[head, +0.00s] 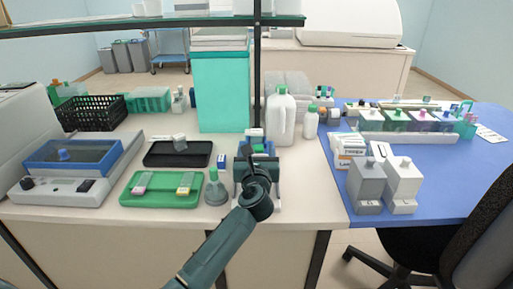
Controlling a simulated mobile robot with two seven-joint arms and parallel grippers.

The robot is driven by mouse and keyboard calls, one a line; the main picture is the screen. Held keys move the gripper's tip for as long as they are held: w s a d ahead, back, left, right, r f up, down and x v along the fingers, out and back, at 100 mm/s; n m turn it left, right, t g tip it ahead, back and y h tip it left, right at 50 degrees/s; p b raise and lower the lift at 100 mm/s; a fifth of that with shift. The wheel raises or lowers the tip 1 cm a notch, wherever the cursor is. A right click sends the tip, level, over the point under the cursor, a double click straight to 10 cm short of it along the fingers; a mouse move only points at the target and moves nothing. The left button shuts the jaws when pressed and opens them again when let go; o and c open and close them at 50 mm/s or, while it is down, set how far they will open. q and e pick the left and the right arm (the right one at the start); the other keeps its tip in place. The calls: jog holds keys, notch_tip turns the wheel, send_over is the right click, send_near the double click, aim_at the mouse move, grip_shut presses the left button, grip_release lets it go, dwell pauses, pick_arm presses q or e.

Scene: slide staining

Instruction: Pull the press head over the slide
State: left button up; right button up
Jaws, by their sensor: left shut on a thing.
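My left gripper (256,166) is at a small press-like device with a pale base (272,205) near the front edge of the bench. It is shut on part of that device, which looks like the press head. My wrist and forearm cover most of the device, so the head's exact position and any slide under it are hidden. Two slides with coloured ends, one pinkish (142,181) and one yellowish (184,182), lie on a green tray (160,200) to the left. My right gripper is not in view.
A grey bottle with a green cap (215,190) stands close to the left of the device. A black tray (160,160) lies behind the green tray. A white jug (280,118) and a tall teal box (220,95) stand behind.

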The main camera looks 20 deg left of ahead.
pick_arm(q)
jog(key=v, duration=0.2)
jog(key=p+v, duration=0.1)
jog(key=v, duration=0.1)
jog(key=p+v, duration=0.1)
jog(key=v, duration=0.2)
jog(key=shift+d+r, duration=0.1)
jog(key=shift+d, duration=0.2)
jog(key=shift+s+d, duration=0.1)
jog(key=shift+s, duration=0.2)
jog(key=shift+f, duration=0.2)
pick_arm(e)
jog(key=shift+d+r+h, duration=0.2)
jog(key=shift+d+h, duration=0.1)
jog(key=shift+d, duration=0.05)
pick_arm(q)
jog(key=o, duration=0.9)
jog(key=shift+o, duration=1)
jog(key=shift+s+r, duration=0.1)
jog(key=shift+s, duration=0.05)
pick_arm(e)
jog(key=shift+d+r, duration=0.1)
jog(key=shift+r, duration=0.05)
pick_arm(q)
jog(key=shift+r, duration=0.1)
